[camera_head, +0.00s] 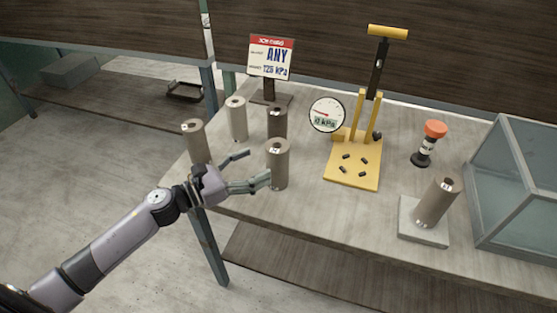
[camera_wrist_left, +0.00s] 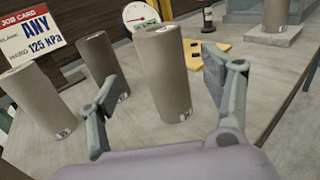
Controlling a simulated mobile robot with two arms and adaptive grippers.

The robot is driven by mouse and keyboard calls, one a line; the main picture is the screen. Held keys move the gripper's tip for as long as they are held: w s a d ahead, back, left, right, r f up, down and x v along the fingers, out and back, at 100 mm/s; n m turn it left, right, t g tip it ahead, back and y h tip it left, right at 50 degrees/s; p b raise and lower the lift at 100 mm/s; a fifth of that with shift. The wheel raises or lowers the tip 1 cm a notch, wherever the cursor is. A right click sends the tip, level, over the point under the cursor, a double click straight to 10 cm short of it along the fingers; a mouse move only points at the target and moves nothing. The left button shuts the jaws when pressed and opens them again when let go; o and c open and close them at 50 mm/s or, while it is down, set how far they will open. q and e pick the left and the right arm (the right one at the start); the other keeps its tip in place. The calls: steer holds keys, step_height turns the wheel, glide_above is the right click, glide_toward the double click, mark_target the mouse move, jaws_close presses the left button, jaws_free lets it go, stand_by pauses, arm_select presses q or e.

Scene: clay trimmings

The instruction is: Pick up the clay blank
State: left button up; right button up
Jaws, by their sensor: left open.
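Several grey-brown clay blanks stand on the table. The nearest clay blank (camera_head: 278,164) is upright just right of my left gripper (camera_head: 248,168) in the head view. My left gripper is open, with one finger beside this blank and the other raised to the left. In the left wrist view this blank (camera_wrist_left: 160,72) stands upright beyond and between the spread fingers (camera_wrist_left: 168,100). Other blanks stand behind it (camera_head: 277,121), further back left (camera_head: 237,119) and at the table's left edge (camera_head: 194,141). Another blank (camera_head: 436,203) leans slightly on a pale slab (camera_head: 422,234). My right gripper is not in view.
A yellow hand press (camera_head: 352,176) with a gauge (camera_head: 326,114) stands at the back centre. A job card (camera_head: 270,57) reads ANY and 125 kPa. An orange-topped tool (camera_head: 434,130) and a glass case (camera_head: 515,190) are to the right. The table front between the nearest blank and slab is clear.

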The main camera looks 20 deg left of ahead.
mark_target(267, 157)
arm_select(q)
steer(key=shift+p+x, duration=0.3)
steer(key=shift+x, duration=0.8)
steer(key=shift+w+d+r+p, duration=0.2)
steer(key=shift+w+r+p, duration=0.05)
steer(key=shift+w+p, duration=0.05)
steer(key=p+x, duration=0.1)
steer(key=x, duration=0.2)
steer(key=shift+w+d+r+p, duration=0.2)
steer(key=shift+d+p, duration=0.1)
steer(key=shift+p, duration=0.1)
steer(key=shift+w+d+f, duration=0.2)
steer(key=shift+w+d, duration=0.1)
steer(key=shift+w, duration=0.05)
steer(key=c, duration=1.7)
steer(key=shift+r, duration=0.1)
jaws_close()
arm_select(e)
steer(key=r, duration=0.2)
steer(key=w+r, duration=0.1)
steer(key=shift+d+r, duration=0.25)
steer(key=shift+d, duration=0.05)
